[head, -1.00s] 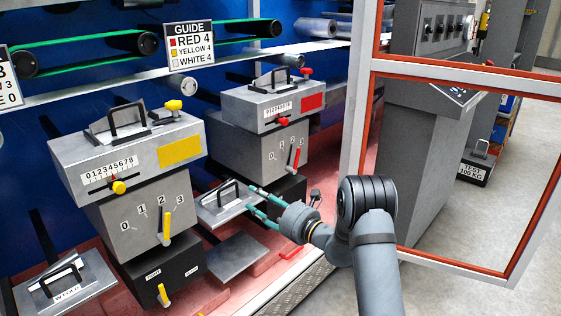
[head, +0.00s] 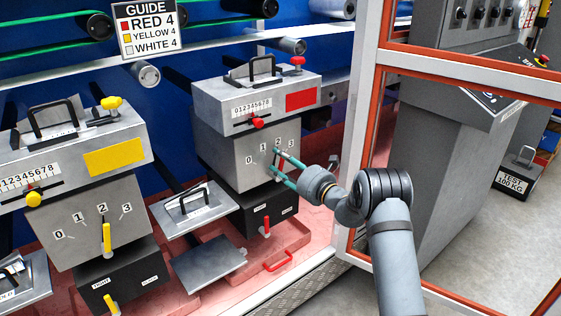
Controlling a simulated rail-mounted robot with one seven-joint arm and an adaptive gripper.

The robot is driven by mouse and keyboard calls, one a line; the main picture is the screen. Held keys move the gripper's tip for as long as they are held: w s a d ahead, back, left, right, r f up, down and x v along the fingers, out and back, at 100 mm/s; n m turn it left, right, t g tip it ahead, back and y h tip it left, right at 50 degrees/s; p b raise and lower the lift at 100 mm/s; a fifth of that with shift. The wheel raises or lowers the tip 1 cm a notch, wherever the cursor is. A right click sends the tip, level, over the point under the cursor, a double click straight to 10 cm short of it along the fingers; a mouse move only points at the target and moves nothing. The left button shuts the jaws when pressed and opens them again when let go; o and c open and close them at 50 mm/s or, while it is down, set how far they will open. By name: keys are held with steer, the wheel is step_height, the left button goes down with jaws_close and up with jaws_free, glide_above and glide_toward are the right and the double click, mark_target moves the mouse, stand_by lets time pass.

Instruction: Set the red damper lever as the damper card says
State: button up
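The red unit (head: 225,148) is a grey box with a red plate and a front dial marked 0 to 3. Its red lever on that dial cannot be made out now; my gripper (head: 273,159) covers that spot. My gripper's two teal fingers are apart at the dial, just below the 2. Whether they touch or straddle the lever cannot be told. The guide card (head: 149,28) reads red 4, yellow 4, white 4. No damper card is readable in view.
The yellow unit (head: 75,160) stands left, its yellow lever (head: 107,238) under the 2. A red slider knob (head: 258,122) and a small lower red lever (head: 267,226) are on the red unit. A handled plate (head: 187,209) juts out between units. A red-edged frame (head: 369,130) stands right.

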steer(key=shift+w+a, duration=0.3)
steer(key=shift+w, duration=0.1)
steer(key=c, duration=0.4)
jaws_close()
stand_by(0.4)
